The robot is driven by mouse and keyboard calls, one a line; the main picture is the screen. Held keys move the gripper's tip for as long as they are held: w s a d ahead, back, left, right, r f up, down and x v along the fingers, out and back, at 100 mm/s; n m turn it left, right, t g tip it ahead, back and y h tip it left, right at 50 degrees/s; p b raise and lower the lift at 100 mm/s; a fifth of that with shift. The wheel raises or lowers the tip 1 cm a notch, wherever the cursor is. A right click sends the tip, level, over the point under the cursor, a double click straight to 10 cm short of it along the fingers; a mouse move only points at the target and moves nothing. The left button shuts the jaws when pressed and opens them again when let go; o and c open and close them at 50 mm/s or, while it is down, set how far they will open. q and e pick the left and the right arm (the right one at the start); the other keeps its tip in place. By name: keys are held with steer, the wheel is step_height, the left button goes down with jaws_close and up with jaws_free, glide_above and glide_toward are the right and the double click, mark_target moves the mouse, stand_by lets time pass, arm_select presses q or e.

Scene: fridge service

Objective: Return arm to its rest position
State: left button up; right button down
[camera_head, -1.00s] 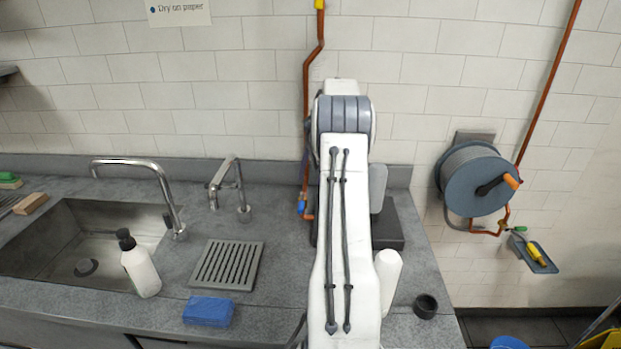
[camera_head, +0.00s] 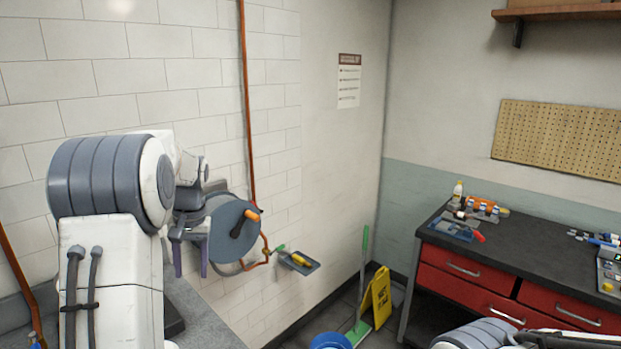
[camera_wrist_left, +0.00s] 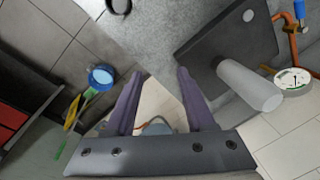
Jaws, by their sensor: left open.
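My left arm rises at the left of the head view, with its white link and grey ringed joint close to the camera. My left gripper (camera_head: 190,262) is in front of the wall and partly overlaps the hose reel there. Its two purple-grey fingers point down, apart. In the left wrist view the gripper (camera_wrist_left: 158,85) is open, with nothing between the fingers. A link of my right arm shows at the bottom right of the head view; its gripper is out of frame.
The hose reel (camera_head: 234,228) hangs on the tiled wall. A red-drawer bench (camera_head: 560,270) stands right. A yellow sign (camera_head: 376,297) and blue bucket (camera_head: 331,341) are on the floor. A white cylinder (camera_wrist_left: 250,85) and dark slab (camera_wrist_left: 232,42) are beside the gripper.

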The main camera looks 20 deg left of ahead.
arm_select(q)
steer(key=s+d+m+t+h, duration=0.1)
steer(key=s+d+m, duration=0.2)
steer(key=d, duration=1)
steer(key=s+d+m, duration=0.3)
steer(key=d, duration=1)
steer(key=s+d+f+m, duration=0.1)
steer(key=s+d+m, duration=0.2)
steer(key=s, duration=0.6)
steer(key=s+d+f+m+h, duration=0.1)
steer(key=s+d+f+m, duration=0.1)
steer(key=s+d, duration=0.6)
steer(key=shift+s+f+m+h, duration=0.25)
steer(key=shift+s+m+h, duration=0.05)
steer(key=shift+s+m, duration=0.6)
steer(key=shift+a, duration=0.15)
